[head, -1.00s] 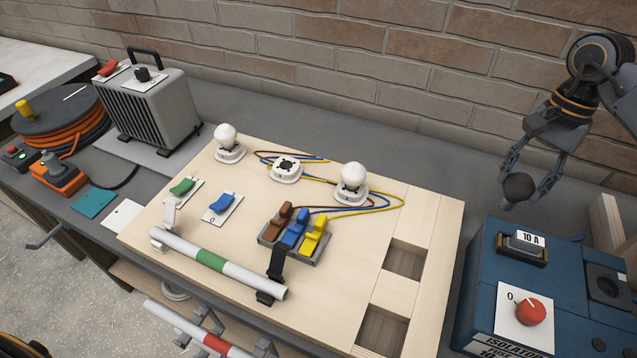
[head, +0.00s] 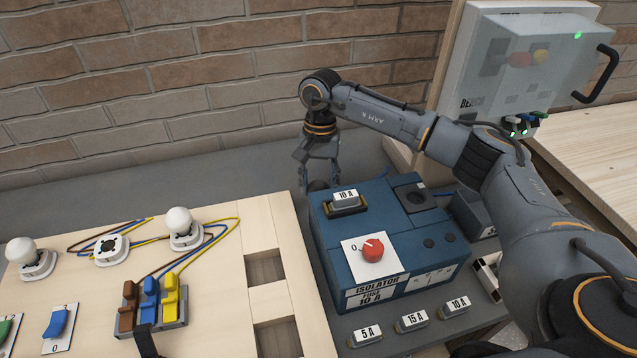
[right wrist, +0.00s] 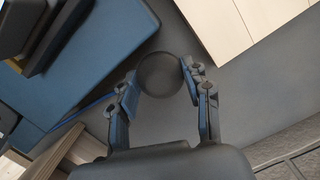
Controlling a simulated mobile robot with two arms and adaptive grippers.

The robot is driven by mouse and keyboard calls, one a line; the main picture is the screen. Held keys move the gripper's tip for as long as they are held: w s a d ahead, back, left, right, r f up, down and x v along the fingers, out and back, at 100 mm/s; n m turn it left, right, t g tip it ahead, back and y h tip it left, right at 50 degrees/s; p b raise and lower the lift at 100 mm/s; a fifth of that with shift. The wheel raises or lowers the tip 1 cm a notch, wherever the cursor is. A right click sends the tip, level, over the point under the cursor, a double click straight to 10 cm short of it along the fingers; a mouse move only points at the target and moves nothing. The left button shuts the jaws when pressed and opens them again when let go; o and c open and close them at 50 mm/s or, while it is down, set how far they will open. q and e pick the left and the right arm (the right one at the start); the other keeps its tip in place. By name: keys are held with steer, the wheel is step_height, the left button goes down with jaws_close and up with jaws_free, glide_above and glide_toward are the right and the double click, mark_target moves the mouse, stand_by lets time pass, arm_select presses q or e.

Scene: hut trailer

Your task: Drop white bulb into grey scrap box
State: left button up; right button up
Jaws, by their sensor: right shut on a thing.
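My right gripper (head: 320,178) hangs behind the back left corner of the blue isolator box, over the grey bench. It is shut on a dark round bulb-like object (head: 318,186), which shows between its fingers in the right wrist view (right wrist: 160,74). Two white bulbs, one on the left (head: 22,251) and one on the right (head: 179,222), sit upright in holders on the wooden board. The lamp holder between them (head: 111,248) is empty. I cannot pick out a grey scrap box for certain. My left gripper is not in view.
The blue isolator box (head: 335,260) has a red knob and a 10 A fuse. Several labelled fuses, one marked 15 A (head: 411,321), lie in front of it. The wooden board (head: 225,290) is to the left. A brick wall (head: 130,100) stands behind.

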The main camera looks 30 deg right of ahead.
steer(key=shift+f, duration=0.4)
steer(key=shift+f, duration=0.2)
steer(key=o, duration=1.2)
steer(key=shift+r, duration=0.1)
steer(key=shift+o, duration=0.2)
